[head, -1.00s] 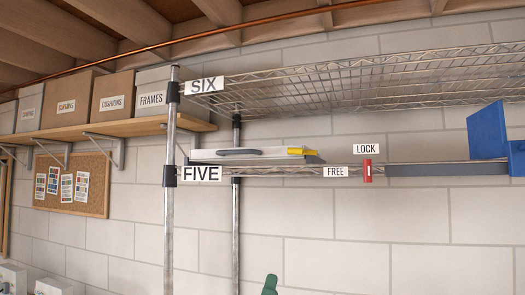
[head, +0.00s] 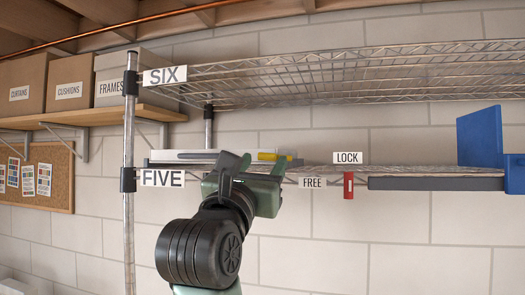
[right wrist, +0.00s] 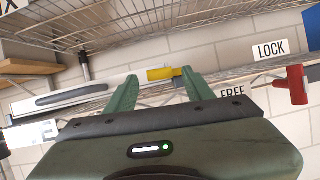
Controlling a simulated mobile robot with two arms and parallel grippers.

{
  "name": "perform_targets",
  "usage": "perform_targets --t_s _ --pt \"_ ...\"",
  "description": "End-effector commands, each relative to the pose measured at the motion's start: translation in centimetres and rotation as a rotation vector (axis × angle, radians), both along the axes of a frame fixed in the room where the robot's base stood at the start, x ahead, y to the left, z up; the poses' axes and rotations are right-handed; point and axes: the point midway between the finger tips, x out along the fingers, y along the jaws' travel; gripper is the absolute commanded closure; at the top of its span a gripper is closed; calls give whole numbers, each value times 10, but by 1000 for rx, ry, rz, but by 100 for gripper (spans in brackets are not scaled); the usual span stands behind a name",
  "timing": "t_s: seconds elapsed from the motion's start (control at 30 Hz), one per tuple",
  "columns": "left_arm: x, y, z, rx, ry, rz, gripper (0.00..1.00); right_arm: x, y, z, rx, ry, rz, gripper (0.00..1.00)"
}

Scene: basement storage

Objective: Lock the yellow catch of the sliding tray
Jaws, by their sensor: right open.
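The sliding tray (head: 185,155) is white and grey and lies on shelf FIVE at the left end. The yellow catch (head: 273,156) sits at the tray's right end. My right gripper (head: 252,163) is raised in front of shelf FIVE, open and empty, and overlaps part of the tray in the head view. In the right wrist view, the yellow catch (right wrist: 162,73) shows beyond and between the two green fingertips (right wrist: 159,78); I cannot tell how far apart they are in depth. The tray's long dark handle (right wrist: 70,97) shows to the left. My left gripper is not in view.
A red lever (head: 348,186) hangs at the shelf edge under a LOCK label (head: 348,157), with a FREE label (head: 312,182) to its left. A dark grey bar (head: 435,184) and a blue bracket (head: 482,138) are at right. Shelf SIX (head: 330,75) is above.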

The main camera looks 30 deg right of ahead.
Motion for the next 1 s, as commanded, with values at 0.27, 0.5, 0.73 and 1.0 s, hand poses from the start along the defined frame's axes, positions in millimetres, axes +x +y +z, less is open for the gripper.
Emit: perform_targets --t_s 0.27,0.5,0.73,1.0 --pt "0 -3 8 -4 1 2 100 8 -10 5 0 0 1 47" --pt "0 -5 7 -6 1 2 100 8 -10 5 0 0 0 70" --pt "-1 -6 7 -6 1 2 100 8 -10 4 -3 5 1 100" --pt "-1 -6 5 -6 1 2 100 8 -10 1 -58 68 1 100"
